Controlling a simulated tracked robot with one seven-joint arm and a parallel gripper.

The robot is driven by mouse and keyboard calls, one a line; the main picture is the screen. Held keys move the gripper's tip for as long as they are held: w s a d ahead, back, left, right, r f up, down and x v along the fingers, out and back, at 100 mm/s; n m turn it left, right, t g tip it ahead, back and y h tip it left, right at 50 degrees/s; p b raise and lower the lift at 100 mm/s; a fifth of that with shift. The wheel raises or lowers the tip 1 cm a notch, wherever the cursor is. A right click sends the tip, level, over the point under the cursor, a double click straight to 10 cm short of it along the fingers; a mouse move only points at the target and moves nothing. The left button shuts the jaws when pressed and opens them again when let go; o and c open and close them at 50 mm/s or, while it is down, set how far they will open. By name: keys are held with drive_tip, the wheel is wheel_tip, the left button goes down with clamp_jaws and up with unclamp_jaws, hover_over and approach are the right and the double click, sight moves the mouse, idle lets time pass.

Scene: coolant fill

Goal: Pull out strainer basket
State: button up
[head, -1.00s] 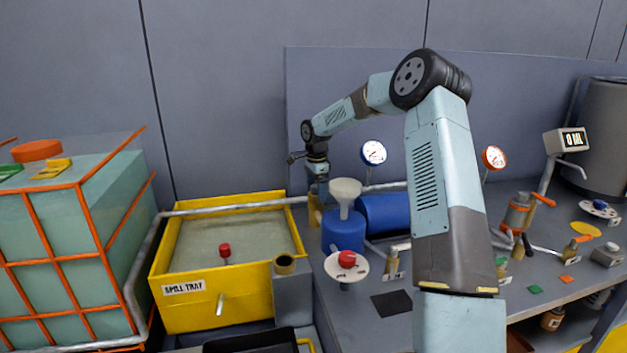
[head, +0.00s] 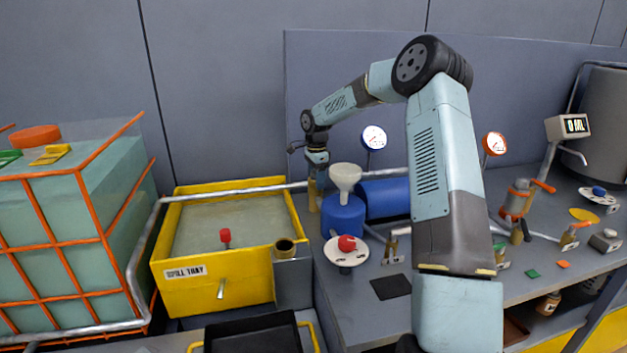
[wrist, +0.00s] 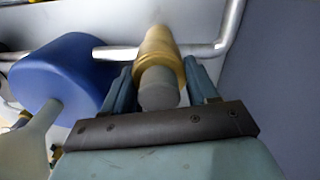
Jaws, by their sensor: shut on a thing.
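In the head view, my gripper (head: 316,173) points down at the brass strainer housing (head: 314,196), behind the white funnel at the back of the bench. In the wrist view, my gripper (wrist: 161,78) has one finger on each side of a grey round piece (wrist: 158,95), in line with the brass housing (wrist: 160,55). The jaws are shut on this grey piece, which appears to be the strainer basket's top. The basket's body is hidden, and I cannot tell whether any of it is clear of the housing.
The white funnel (head: 345,176) on a blue jug (head: 343,217) and the blue cylinder (head: 384,199) stand close to my gripper. A grey pipe (head: 232,189) runs along the back. The yellow spill tray (head: 222,291) is at left. Gauges (head: 374,137) stand behind.

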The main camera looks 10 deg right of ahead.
drive_tip(key=c, duration=0.3)
drive_tip(key=o, duration=0.5)
drive_tip(key=shift+c, duration=1.2)
drive_tip(key=shift+r, duration=0.35)
drive_tip(key=shift+r, duration=3.7)
